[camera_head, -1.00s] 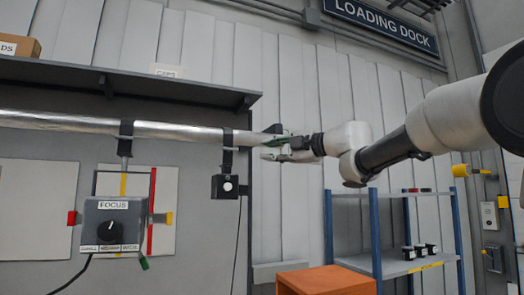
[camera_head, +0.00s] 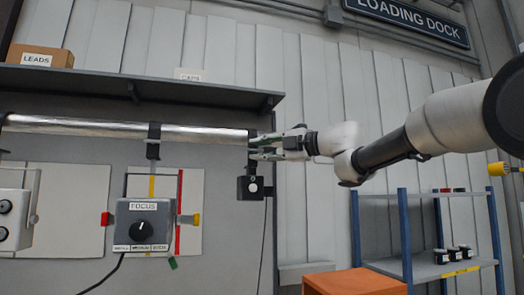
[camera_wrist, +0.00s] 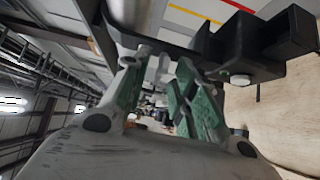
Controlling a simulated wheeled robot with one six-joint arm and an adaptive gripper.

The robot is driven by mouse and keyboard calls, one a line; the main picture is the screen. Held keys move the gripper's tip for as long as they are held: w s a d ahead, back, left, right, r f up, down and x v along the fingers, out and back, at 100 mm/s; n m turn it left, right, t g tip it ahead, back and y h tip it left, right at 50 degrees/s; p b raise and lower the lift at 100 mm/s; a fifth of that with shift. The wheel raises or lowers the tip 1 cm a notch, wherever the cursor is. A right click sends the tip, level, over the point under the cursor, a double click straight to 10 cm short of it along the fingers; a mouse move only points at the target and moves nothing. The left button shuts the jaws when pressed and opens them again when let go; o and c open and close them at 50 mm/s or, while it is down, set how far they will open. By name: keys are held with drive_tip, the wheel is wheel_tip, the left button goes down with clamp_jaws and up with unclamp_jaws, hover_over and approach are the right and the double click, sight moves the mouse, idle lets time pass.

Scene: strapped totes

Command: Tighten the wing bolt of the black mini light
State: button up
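The black mini light (camera_head: 251,188) hangs from a black clamp at the right end of the silver pipe (camera_head: 200,134). It is a small dark box with a round white face, and it shows at upper right in the wrist view (camera_wrist: 268,45). My gripper (camera_head: 264,148) comes in from the right, its fingertips at the clamp just above the light. In the wrist view its green-padded fingers (camera_wrist: 160,85) are apart with a gap between them. I cannot clearly make out the wing bolt; the fingers and clamp overlap there.
A grey FOCUS box (camera_head: 142,227) with a knob hangs further left on the pipe. A shelf (camera_head: 140,85) runs above the pipe. A cable hangs below the mini light. An orange box (camera_head: 352,283) and a blue-posted rack (camera_head: 425,240) stand at lower right.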

clamp_jaws()
